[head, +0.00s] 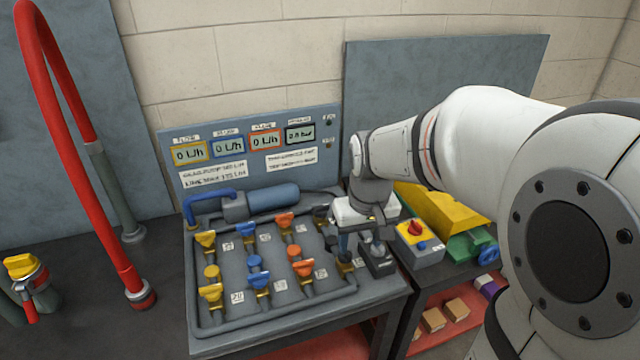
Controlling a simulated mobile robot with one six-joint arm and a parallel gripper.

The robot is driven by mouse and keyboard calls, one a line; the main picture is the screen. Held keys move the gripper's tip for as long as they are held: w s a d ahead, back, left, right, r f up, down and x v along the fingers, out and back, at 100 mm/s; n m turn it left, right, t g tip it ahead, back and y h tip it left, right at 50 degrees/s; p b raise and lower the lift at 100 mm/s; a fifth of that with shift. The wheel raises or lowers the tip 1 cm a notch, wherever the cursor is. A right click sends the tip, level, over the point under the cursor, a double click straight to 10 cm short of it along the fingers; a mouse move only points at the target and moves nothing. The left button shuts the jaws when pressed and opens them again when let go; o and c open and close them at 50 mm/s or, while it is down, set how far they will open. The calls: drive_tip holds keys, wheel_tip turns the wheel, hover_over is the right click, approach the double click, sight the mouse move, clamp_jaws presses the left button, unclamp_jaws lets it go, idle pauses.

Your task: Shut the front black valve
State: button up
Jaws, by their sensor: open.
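My gripper (362,254) is open and points down over the right front of the valve bench (240,338). Its fingers are low, around or just beside the place of the front black valve. A brass valve body (344,266) shows beside the left finger. The black handle is hidden or too dark to tell from the gripper, so I cannot tell its angle or whether I touch it. The back black valve (322,214) is partly visible left of my wrist.
Yellow (210,293), blue (259,280) and orange (301,266) valves stand left of my gripper, orange closest. A display panel (250,150) rises behind. A red hose (60,120) arches at far left.

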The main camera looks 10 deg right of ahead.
drive_tip(key=shift+n+g, duration=0.6)
drive_tip(key=shift+g, duration=0.1)
drive_tip(key=w+f, duration=0.2)
drive_tip(key=w, duration=0.1)
drive_tip(key=w+f, duration=0.2)
drive_tip(key=w, duration=0.2)
drive_tip(key=w+f+p, duration=0.1)
drive_tip(key=w+f, duration=0.1)
drive_tip(key=w, duration=0.1)
drive_tip(key=shift+w+f, duration=0.3)
drive_tip(key=shift+w, duration=0.1)
wheel_tip(320, 180, down, 8)
drive_tip(key=shift+r+p, duration=0.1)
drive_tip(key=shift+p, duration=0.2)
drive_tip(key=c, duration=1)
drive_tip(key=shift+o, duration=0.2)
